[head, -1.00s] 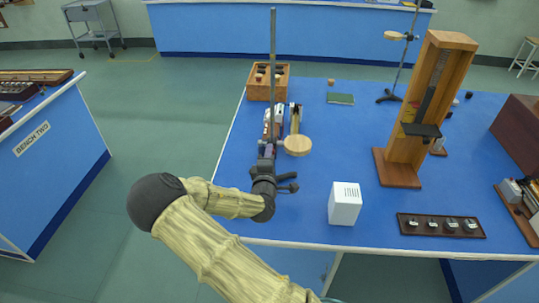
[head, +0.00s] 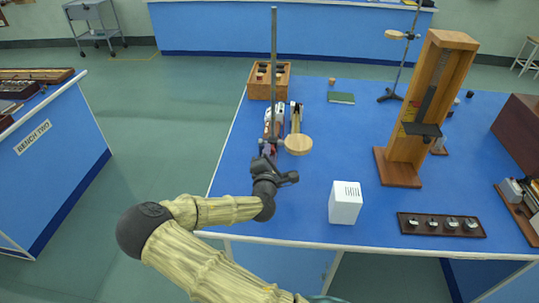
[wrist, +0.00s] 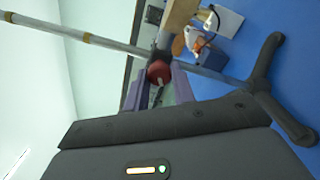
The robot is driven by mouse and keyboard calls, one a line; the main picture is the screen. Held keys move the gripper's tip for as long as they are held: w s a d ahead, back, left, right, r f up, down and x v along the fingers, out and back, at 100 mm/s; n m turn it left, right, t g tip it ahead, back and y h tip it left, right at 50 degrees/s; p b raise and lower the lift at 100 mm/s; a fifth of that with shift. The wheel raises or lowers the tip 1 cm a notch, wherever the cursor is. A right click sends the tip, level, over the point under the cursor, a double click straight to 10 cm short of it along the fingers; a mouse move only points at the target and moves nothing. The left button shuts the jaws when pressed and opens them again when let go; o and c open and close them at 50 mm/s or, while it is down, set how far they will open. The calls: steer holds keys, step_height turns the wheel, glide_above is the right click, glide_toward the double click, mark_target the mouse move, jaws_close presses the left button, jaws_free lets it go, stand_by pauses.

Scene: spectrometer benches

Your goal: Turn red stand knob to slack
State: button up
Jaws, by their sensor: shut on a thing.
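The red stand knob (wrist: 159,72) shows in the wrist view, on the dark clamp of a metal stand. My gripper's purple fingers (wrist: 157,88) lie on either side of it and are shut on it. In the head view the stand's upright rod (head: 274,70) rises at the left of the bench, with a round wooden platform (head: 298,144) to its right. The stand's dark legs (wrist: 275,90) show at the right of the wrist view.
A white box (head: 345,203) stands right of my wrist. A tall wooden frame (head: 400,165) and a tray of small weights (head: 440,226) stand farther right. A wooden box (head: 283,88) stands behind the rod. The bench's middle is mostly clear.

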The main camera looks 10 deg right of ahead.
steer(key=o, duration=1)
steer(key=shift+a, duration=0.1)
steer(key=p+v, duration=0.5)
steer(key=v, duration=1.2)
steer(key=shift+s, duration=0.2)
